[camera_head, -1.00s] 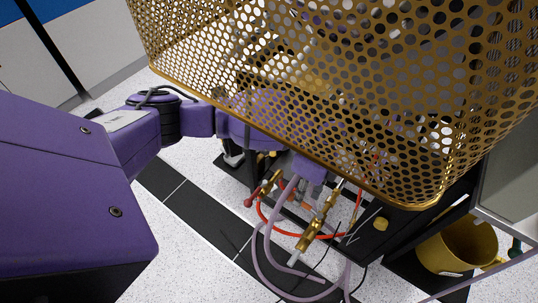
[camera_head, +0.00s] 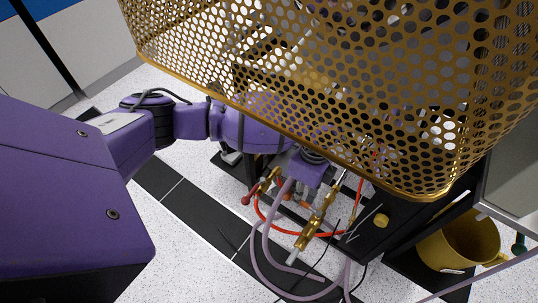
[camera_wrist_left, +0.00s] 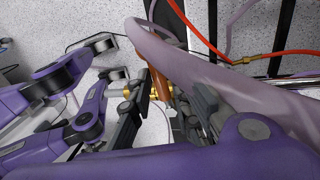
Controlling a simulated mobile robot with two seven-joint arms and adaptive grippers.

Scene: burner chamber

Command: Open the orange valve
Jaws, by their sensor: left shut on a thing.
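The orange valve handle (camera_wrist_left: 159,84) shows in the left wrist view, upright beside a brass fitting, between the dark fingers of my left gripper (camera_wrist_left: 166,94). The gripper is shut on it. The purple-grey hose partly covers the top of the handle. In the head view, my left wrist (camera_head: 306,170) is under the perforated brass cage. The fingers and their hold on the valve are largely hidden there. My right gripper is in neither view.
The perforated brass cage (camera_head: 330,85) hangs over my left forearm. Purple-grey hoses (camera_head: 262,262), a red hose (camera_head: 330,236) and brass fittings (camera_head: 313,232) crowd the area below. A yellow bucket (camera_head: 455,246) stands at the right. Speckled floor (camera_head: 185,255) is clear at the lower left.

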